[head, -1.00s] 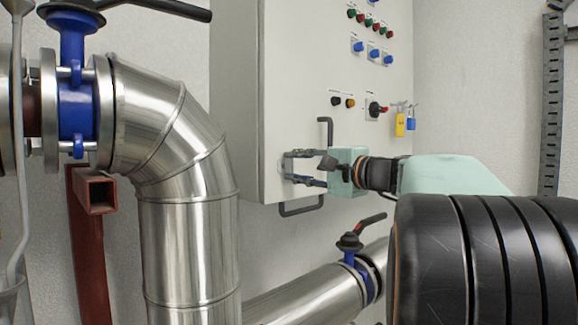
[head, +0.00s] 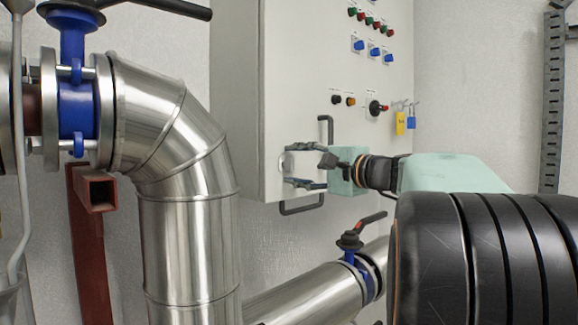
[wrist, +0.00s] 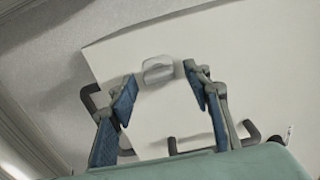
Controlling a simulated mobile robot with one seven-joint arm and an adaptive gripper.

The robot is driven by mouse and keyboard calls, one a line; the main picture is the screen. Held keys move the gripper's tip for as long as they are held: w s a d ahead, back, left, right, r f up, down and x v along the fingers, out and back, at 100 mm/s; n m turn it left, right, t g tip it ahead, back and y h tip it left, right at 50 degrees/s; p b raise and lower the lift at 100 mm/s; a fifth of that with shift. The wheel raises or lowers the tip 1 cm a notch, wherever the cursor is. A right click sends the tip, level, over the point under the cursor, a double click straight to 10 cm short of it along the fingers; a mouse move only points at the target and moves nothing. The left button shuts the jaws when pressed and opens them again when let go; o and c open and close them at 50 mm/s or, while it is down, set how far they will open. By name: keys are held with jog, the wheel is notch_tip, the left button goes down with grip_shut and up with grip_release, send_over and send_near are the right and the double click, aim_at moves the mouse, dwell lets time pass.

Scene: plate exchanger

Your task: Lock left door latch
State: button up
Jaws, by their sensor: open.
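The latch (wrist: 157,70) is a small light grey piece on the pale cabinet door, seen between and just beyond my fingertips in the wrist view. In the head view it is small and hard to make out at the cabinet's lower left. My gripper (wrist: 161,93) is open, with one blue-padded finger on each side of the latch's line and nothing between the pads. In the head view my gripper (head: 290,165) reaches from the right to the cabinet, its fingers one above the other. I cannot tell whether a fingertip touches the door.
Black bar handles stand near the gripper, one above (head: 326,130) and one below (head: 302,208). The cabinet (head: 300,80) carries buttons, switches and hanging padlocks (head: 400,122).

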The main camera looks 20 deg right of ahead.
jog(key=v, duration=1.2)
